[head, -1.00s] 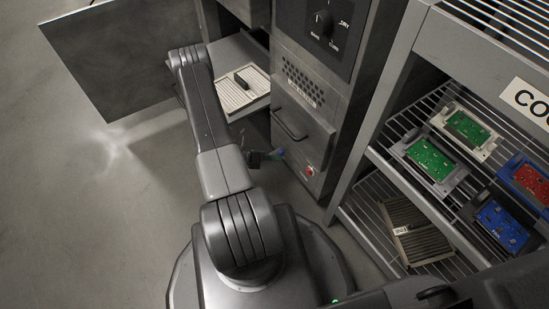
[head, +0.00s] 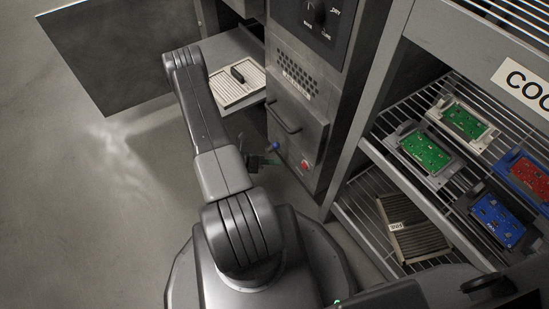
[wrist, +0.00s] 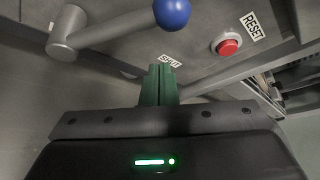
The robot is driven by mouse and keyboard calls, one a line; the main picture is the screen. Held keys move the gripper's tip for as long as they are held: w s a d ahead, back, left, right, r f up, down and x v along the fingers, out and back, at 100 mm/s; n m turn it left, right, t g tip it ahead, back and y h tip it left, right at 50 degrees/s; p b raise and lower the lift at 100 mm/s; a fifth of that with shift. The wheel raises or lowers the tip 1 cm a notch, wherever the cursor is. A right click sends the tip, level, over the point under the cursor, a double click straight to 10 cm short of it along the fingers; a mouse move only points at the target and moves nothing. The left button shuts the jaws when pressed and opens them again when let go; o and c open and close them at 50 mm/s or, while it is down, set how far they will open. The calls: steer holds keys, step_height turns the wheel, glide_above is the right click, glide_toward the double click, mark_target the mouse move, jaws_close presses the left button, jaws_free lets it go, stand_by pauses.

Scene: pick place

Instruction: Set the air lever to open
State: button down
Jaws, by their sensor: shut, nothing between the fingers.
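The air lever (wrist: 115,30) is a grey bar on a round pivot at the left of the wrist view, with a blue ball knob (wrist: 172,12) at its right end. A small label, which seems to read SHUT, sits just below the knob. In the head view the knob (head: 276,147) shows low on the cabinet front; the bar is too small to make out there. My gripper (wrist: 160,72) has its green fingers together and empty, just below the label and apart from the knob. In the head view my gripper (head: 271,161) is just below the knob.
A red button (wrist: 228,45) labelled RESET is to the right of the lever. A handle (head: 284,119) is above it on the cabinet. A pulled-out tray (head: 225,100) and an open door panel (head: 120,60) are at left; a rack (head: 375,160) with several boards stands at right.

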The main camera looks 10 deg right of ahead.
steer(key=p+v, duration=0.3)
steer(key=v, duration=0.7)
steer(key=shift+w+f, duration=0.3)
steer(key=shift+f, duration=0.1)
